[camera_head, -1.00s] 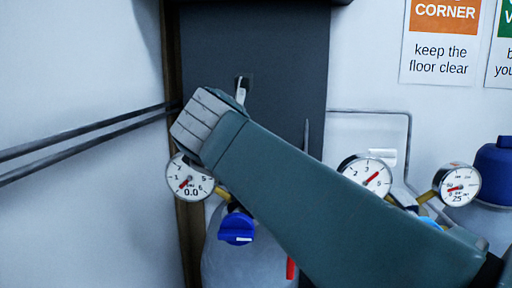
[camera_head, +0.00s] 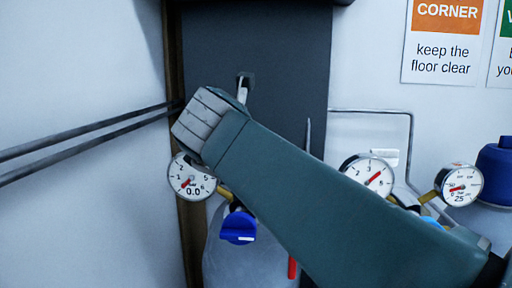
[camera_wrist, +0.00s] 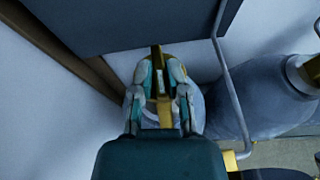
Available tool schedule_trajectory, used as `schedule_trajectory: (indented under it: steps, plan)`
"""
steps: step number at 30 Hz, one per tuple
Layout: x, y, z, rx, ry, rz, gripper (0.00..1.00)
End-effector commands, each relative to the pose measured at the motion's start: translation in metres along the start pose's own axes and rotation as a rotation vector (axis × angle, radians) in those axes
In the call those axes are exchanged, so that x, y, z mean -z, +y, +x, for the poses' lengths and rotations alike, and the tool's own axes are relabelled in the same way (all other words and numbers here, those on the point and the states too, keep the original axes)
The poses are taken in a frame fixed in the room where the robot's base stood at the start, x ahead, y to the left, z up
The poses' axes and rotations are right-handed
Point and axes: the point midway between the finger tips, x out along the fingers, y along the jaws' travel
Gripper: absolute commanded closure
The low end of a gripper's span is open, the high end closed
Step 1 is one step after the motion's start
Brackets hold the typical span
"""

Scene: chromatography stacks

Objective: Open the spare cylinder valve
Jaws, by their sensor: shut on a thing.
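In the wrist view my gripper (camera_wrist: 160,88) is shut on a narrow brass-coloured piece (camera_wrist: 156,60), above the pale rounded top of a cylinder. I cannot tell for sure that this piece is the spare cylinder's valve. In the head view my arm crosses the picture and hides the fingers. A grey cylinder (camera_head: 225,262) stands low in the middle, with a blue knob (camera_head: 238,228) in front of it. A round gauge (camera_head: 191,177) reading 0.0 sits to the left of the knob.
Two more gauges, a middle one (camera_head: 368,175) and a right one (camera_head: 460,185), are right of my arm. A blue-capped cylinder (camera_head: 495,168) stands at the right edge. A dark panel (camera_head: 270,45) is behind. Dark pipes (camera_head: 80,140) run along the left wall.

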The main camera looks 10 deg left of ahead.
Motion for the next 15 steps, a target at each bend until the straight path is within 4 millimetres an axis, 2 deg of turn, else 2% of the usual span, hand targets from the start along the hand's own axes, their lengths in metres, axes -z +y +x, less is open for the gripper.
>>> schedule_trajectory:
  steps: [10, 11, 12, 13, 14, 15]
  plan:
    - [0.0016, -0.001, 0.0012, 0.005, 0.004, -0.001, 1.0]
    - [0.0016, -0.001, 0.0013, 0.005, 0.005, -0.001, 0.76]
    - [0.0016, -0.001, 0.0012, 0.005, 0.005, -0.001, 0.58]
    - [0.0016, -0.001, 0.0012, 0.004, 0.004, -0.001, 0.45]
    - [0.0015, -0.0009, 0.0011, 0.004, 0.004, -0.001, 0.37]
    - [0.0013, -0.0008, 0.001, 0.004, 0.004, -0.001, 0.37]
